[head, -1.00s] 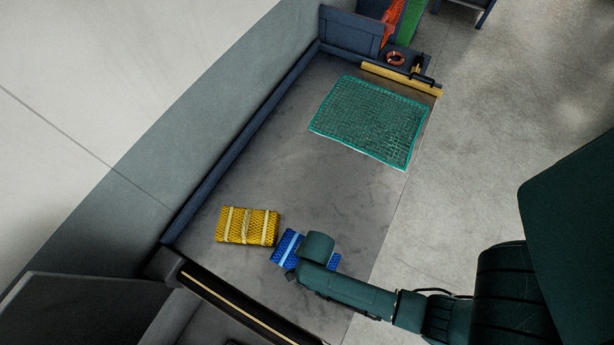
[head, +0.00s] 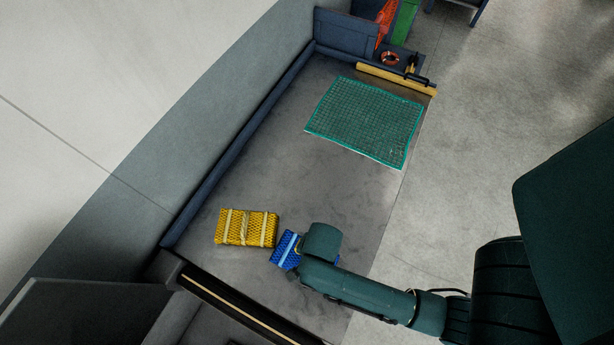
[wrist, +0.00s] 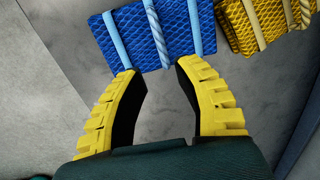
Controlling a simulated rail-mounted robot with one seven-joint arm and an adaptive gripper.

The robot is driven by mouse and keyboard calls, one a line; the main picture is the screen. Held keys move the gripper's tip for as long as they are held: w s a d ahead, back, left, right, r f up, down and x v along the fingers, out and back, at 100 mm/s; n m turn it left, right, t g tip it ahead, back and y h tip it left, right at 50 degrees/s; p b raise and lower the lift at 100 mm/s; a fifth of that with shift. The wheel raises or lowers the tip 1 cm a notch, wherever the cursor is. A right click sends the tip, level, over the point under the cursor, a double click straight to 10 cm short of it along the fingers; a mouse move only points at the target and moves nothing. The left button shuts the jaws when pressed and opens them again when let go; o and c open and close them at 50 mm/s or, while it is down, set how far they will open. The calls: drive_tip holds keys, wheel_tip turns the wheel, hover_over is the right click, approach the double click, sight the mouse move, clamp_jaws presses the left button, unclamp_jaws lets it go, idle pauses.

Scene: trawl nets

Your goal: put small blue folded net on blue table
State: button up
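The small blue folded net (head: 285,249), bound with light blue straps, lies on the grey surface (head: 260,150) of the long work area. My arm hides part of it in the head view. In the wrist view the blue net (wrist: 152,38) is at the top, just past my gripper's tips. My gripper (wrist: 155,72) has its yellow-padded fingers apart, with bare grey surface between them. The fingertips reach the net's near edge in the picture; whether they touch it I cannot tell. I cannot make out a blue table with certainty.
A yellow folded net (head: 246,228) lies just left of the blue one and also shows in the wrist view (wrist: 262,22). A green net (head: 366,120) lies spread flat farther up. A dark blue rail (head: 240,150) edges the left side. The middle is clear.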

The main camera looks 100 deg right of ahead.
wheel_tip(320, 180, up, 2)
drive_tip(key=shift+s+a+r, duration=0.1)
